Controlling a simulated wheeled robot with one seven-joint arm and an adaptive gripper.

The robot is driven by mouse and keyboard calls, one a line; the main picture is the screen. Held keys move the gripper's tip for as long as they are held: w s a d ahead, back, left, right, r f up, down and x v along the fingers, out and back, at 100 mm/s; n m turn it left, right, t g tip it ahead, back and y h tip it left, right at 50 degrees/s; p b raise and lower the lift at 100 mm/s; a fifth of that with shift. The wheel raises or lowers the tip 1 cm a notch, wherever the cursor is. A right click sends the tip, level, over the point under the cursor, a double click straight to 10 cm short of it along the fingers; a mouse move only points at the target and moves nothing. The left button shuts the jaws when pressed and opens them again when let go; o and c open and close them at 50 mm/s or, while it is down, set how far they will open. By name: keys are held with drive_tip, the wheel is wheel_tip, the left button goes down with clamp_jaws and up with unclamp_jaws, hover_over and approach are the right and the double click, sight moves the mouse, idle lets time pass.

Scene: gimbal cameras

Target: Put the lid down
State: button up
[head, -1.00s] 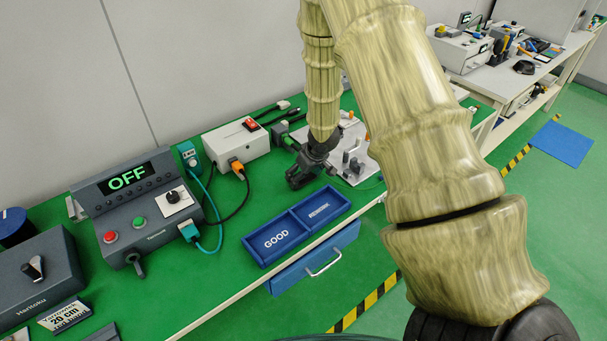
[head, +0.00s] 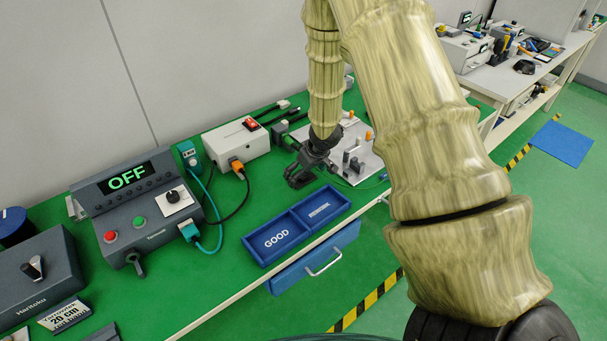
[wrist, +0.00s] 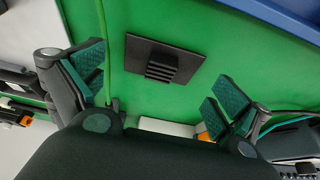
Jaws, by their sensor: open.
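A dark square plate with a ridged block on it (wrist: 152,47), which looks like the lid, lies on the green bench top in the wrist view. My gripper (wrist: 158,82) is open, with its two teal-padded fingers apart on either side of the view. The plate shows beyond and between the fingertips, and neither pad is seen touching it. In the head view my gripper (head: 302,177) is low over the bench, behind the blue tray. The lid cannot be made out clearly there.
A blue two-part tray (head: 262,262) marked GOOD is in front of my gripper. A white box (head: 236,142) with cables stands behind left. A grey plate with fixtures (head: 362,172) is close on the right. A control box reading OFF (head: 138,212) stands left.

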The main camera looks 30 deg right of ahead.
drive_tip(key=v, duration=1.1)
drive_tip(key=shift+p, duration=0.4)
drive_tip(key=shift+s+d, duration=0.1)
